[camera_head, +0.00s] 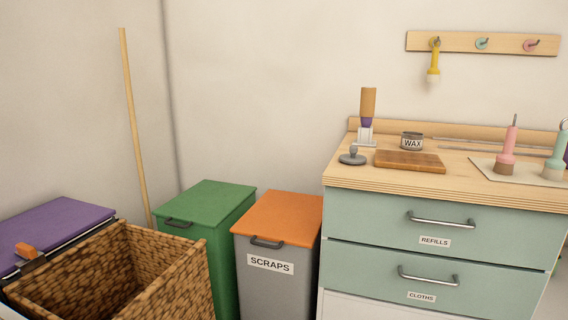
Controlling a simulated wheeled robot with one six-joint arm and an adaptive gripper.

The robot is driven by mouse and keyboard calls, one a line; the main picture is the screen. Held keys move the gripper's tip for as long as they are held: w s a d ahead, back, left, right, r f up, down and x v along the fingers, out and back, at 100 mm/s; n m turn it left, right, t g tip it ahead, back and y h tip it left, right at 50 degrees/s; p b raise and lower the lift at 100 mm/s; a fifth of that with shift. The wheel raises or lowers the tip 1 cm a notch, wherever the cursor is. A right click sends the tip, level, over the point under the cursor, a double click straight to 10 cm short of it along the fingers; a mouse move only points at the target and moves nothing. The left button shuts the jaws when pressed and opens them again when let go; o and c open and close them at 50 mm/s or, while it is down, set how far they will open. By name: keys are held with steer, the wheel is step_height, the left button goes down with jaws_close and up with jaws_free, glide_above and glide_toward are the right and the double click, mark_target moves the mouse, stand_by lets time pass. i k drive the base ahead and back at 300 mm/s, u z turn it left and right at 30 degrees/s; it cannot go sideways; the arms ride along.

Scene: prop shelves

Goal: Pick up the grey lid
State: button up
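A small grey lid (353,157) with a round knob on top lies on the wooden top of the green drawer cabinet, near its left front corner. It sits just left of a brown wooden board (409,161) and in front of a brush (367,118) with a wooden handle. A tin labelled WAX (412,141) stands behind the board, and it appears to have a top on it. My gripper is not in this view.
A bin with an orange lid labelled SCRAPS (270,264), a green bin (205,207) and a wicker basket (176,269) stand left of the cabinet (446,200). Bottle-like items (507,152) stand on a pale mat at right. A pole (133,125) leans on the wall.

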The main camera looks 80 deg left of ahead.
mark_target(351, 158)
steer(key=k, duration=0.9)
steer(key=u, duration=1.9)
steer(key=i, duration=1.65)
steer(key=z, duration=0.05)
